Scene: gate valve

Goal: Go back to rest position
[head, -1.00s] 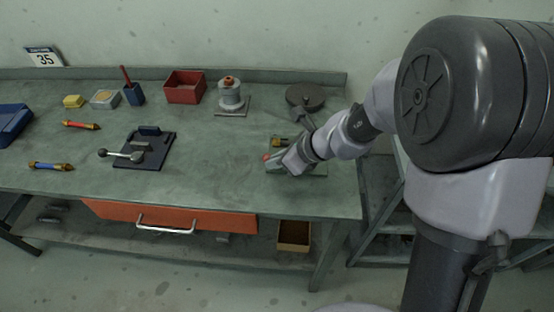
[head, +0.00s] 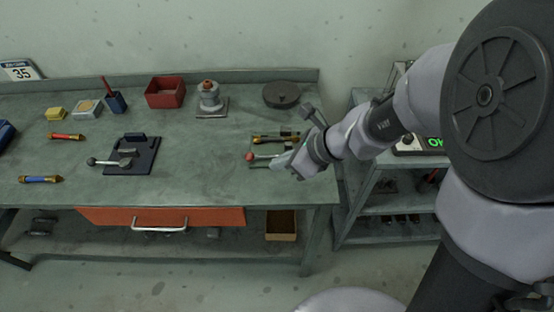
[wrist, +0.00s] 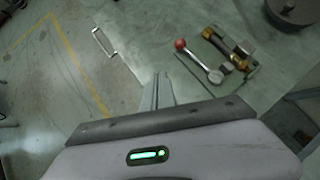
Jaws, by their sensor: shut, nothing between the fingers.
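My gripper (head: 281,164) is at the right end of the bench, its fingers shut and empty. In the wrist view the closed fingers (wrist: 164,92) point over the bench's front edge, apart from the valve fixture. The fixture is a flat plate with a brass valve (wrist: 232,42) and a lever (wrist: 199,62) ending in a red knob (wrist: 180,44). In the head view the brass valve (head: 270,139) and the red knob (head: 249,156) show just left of and behind my gripper, which hides part of the plate.
The bench (head: 200,165) holds a dark lever fixture (head: 131,154), a red box (head: 165,92), a flanged part (head: 211,100) and a round dark disc (head: 281,95). An orange drawer (head: 110,216) is below.

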